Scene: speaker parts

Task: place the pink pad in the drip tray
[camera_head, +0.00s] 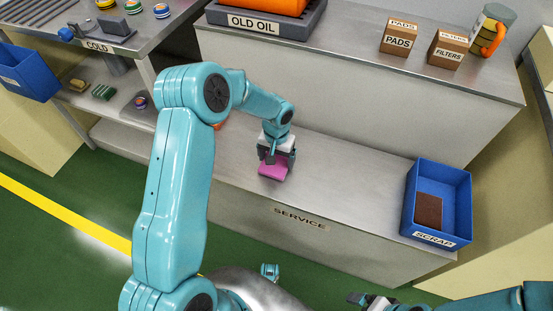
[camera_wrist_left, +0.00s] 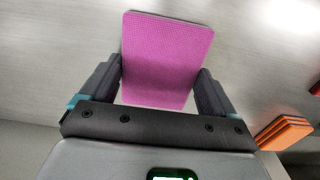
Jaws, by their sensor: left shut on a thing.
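The pink pad (camera_head: 272,171) is at the SERVICE bench, between the fingers of my left gripper (camera_head: 277,158). In the left wrist view the pad (camera_wrist_left: 165,60) is a flat, textured magenta rectangle, with a dark finger closed on each side of it. Whether the pad touches the bench top is hard to tell. A dark grey tray (camera_head: 262,24) labelled OLD OIL stands on the raised back counter with an orange object in it; no tray is marked as a drip tray. My right gripper (camera_head: 368,300) shows only partly at the bottom edge, its jaw state unclear.
A blue SCRAP bin (camera_head: 437,205) with a brown block stands at the bench's right end. PADS (camera_head: 398,38) and FILTERS (camera_head: 447,50) boxes stand on the back counter. An orange pad (camera_wrist_left: 283,133) lies near the left gripper. The bench between pad and bin is clear.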

